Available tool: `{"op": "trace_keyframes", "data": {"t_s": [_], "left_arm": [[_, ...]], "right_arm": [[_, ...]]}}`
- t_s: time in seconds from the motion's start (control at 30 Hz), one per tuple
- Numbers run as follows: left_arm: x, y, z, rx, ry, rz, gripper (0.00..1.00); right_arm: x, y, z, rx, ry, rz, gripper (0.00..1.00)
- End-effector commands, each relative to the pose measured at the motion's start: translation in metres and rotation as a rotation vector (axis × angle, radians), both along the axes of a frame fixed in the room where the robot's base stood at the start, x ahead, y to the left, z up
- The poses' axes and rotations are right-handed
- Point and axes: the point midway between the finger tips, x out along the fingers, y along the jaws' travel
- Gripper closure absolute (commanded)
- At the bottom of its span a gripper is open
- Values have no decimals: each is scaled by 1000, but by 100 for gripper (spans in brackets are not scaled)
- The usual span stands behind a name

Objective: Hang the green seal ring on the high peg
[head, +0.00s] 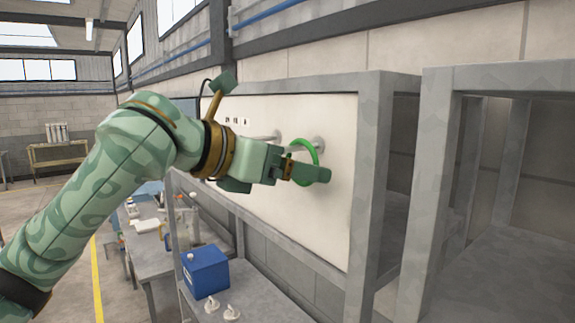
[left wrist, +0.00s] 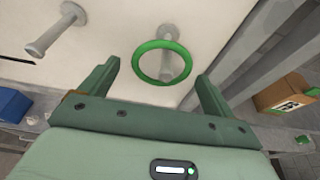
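The green seal ring (head: 315,154) is at a grey peg (head: 298,147) on the pale upright panel. In the left wrist view the ring (left wrist: 139,62) looks to be around this peg (left wrist: 168,62), whose body shows through its opening. My left gripper (head: 308,172) is at the ring, its lower part in front of it in the head view. In the left wrist view its two fingers (left wrist: 158,72) are spread wide, one on each side of the ring, with visible gaps. A second peg (left wrist: 52,32) is bare, to the left. My right gripper is out of view.
The panel (head: 335,215) sits in a grey metal frame (head: 380,170). Below it, a shelf (head: 255,300) holds a blue box (head: 205,271) and small pale parts (head: 231,312). A brown box (left wrist: 287,92) shows right in the left wrist view.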

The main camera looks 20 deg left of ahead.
Motion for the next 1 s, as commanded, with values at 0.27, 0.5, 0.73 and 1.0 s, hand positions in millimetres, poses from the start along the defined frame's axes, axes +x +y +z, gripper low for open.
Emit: {"op": "trace_keyframes", "data": {"t_s": [0.27, 0.5, 0.73, 1.0], "left_arm": [[0, 0, 0, 0, 0, 0, 9], [-6, 6, 2, 0, -1, 3, 9], [-45, 37, 16, 1, -6, 6, 9], [-98, 78, 37, 0, -2, 4, 9]], "right_arm": [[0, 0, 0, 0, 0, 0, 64], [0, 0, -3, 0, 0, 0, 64], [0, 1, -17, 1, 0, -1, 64], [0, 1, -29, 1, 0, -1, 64]]}}
